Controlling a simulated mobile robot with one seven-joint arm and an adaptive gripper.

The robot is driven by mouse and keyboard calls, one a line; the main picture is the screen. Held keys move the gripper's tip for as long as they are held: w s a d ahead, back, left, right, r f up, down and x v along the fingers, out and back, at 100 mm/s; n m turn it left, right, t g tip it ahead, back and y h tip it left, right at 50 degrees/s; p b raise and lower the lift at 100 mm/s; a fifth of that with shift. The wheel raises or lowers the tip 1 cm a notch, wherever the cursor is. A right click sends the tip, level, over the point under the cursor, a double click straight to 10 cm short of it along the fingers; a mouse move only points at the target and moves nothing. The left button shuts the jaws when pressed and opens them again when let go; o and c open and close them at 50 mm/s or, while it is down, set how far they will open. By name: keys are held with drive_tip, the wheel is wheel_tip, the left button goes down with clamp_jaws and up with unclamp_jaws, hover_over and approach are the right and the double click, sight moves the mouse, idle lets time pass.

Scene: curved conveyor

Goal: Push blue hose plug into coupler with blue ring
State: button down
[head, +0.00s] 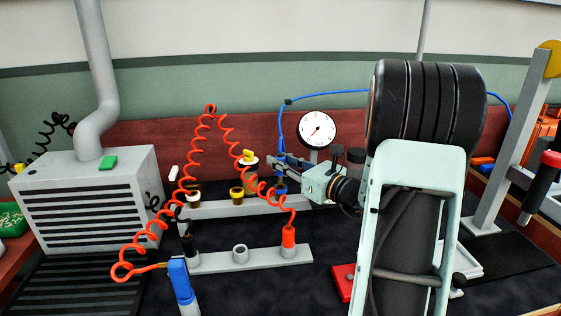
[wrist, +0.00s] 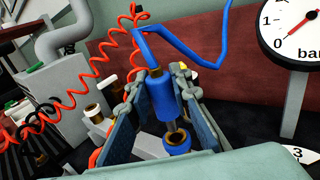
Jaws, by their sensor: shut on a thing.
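The blue hose plug (wrist: 161,97) is between the two fingers of my gripper (wrist: 157,84) in the wrist view. My gripper is shut on it. A blue hose (wrist: 190,47) rises from its top. Its metal tip points down at the coupler with the blue ring (wrist: 177,144), which shows just below. The tip meets the coupler's mouth or is very close to it; I cannot tell how deep it sits. In the head view my gripper (head: 277,166) is at the right part of the back rail, and its fingers mostly hide the plug.
A pressure gauge (head: 318,129) stands close behind my gripper. A red coiled hose (head: 223,124) loops to the left, with a red plug (head: 289,237) in the front rail (head: 215,262). A yellow-ringed coupler (head: 237,196) stands on the back rail (head: 218,210). A grey vented box (head: 85,195) is left.

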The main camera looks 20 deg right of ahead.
sight(281, 174)
drive_tip(key=shift+f+b, duration=1.6)
drive_tip(key=shift+f, duration=0.35)
drive_tip(key=c, duration=1.7)
unclamp_jaws()
drive_tip(key=shift+o, duration=0.2)
drive_tip(key=v, duration=1.2)
drive_tip(key=shift+a+r, duration=0.1)
drive_tip(key=shift+a, duration=0.05)
